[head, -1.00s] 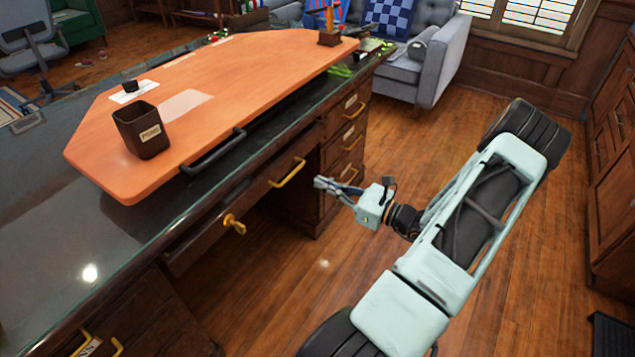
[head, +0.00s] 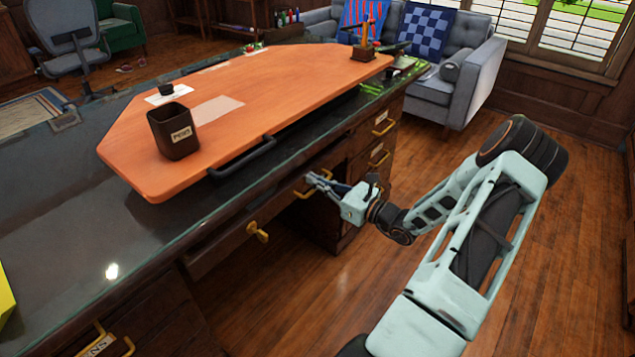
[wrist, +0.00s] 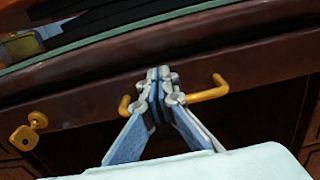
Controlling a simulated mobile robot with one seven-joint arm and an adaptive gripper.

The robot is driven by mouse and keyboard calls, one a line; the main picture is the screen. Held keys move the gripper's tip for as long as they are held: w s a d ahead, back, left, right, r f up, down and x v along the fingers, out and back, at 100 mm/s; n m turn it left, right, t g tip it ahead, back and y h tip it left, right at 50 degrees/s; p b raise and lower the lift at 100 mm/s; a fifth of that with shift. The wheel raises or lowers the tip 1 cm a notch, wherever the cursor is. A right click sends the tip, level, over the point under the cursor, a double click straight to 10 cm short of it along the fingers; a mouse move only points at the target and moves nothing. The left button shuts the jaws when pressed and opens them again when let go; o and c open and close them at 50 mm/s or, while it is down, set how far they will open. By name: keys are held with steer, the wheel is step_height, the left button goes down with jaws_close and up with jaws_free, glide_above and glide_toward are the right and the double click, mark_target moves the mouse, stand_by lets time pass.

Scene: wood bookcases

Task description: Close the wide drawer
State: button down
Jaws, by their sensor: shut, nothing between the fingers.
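The wide drawer (head: 222,243) is the long dark wood front under the desk top, with a gold key in its lock (head: 257,232) and a gold bar handle (head: 300,192). In the wrist view, the drawer front (wrist: 265,62) runs across below the glass edge, and the key (wrist: 28,130) is at left. My gripper (head: 311,178) is shut and empty, fingertips pointing at the drawer front by the handle. In the wrist view the fingertips (wrist: 159,74) cover the middle of the handle (wrist: 208,94). I cannot tell whether they touch, or how far out the drawer stands.
The glass-topped desk (head: 60,225) carries an orange board (head: 245,85) with a dark cup (head: 174,132) and a black handle (head: 242,160) at its near edge. Side drawers (head: 375,140) stand right of the knee space. The wood floor (head: 535,240) is clear at right.

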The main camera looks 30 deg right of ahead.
mark_target(302, 173)
steer(key=p+x, duration=0.1)
steer(key=x, duration=0.3)
steer(key=shift+w+a, duration=0.2)
steer(key=shift+w, duration=0.15)
steer(key=shift+r, duration=0.1)
steer(key=shift+w, duration=0.1)
